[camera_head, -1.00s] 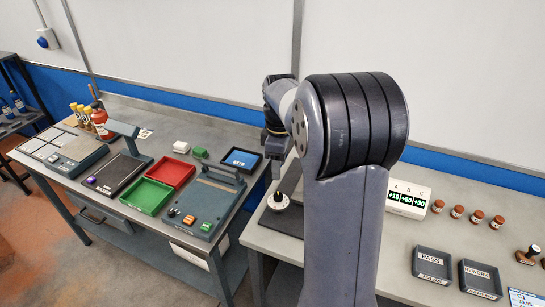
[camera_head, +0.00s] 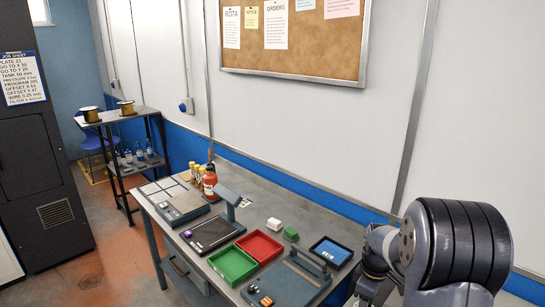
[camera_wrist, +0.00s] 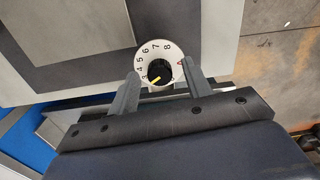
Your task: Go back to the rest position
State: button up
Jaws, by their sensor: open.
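My gripper (camera_wrist: 157,88) is open in the wrist view, with its two grey fingers spread apart. I see nothing held between the fingers. I cannot tell how far the dial is from the fingers. In the head view my arm stands at the lower right, and the gripper end is not clear there.
A grey bench (camera_head: 262,199) runs along the wall. A shelf rack (camera_head: 118,118) and dark cabinet (camera_head: 40,150) stand left. Floor (camera_head: 118,255) is clear between.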

dwell(0.4)
notch_tip(320, 180, up, 11)
jog(key=b, duration=0.1)
notch_tip(320, 180, down, 10)
jog(key=shift+f+p, duration=0.25)
jog(key=shift+p, duration=0.25)
jog(key=shift+f, duration=0.25)
jog(key=m+p, duration=0.1)
jog(key=m, duration=0.4)
jog(key=shift+p, duration=0.35)
jog(key=m+p, duration=0.2)
jog(key=m, duration=0.4)
jog(key=shift+r+m+p, duration=0.1)
jog(key=shift+m+p, duration=0.2)
notch_tip(320, 180, up, 11)
jog(key=b, duration=0.2)
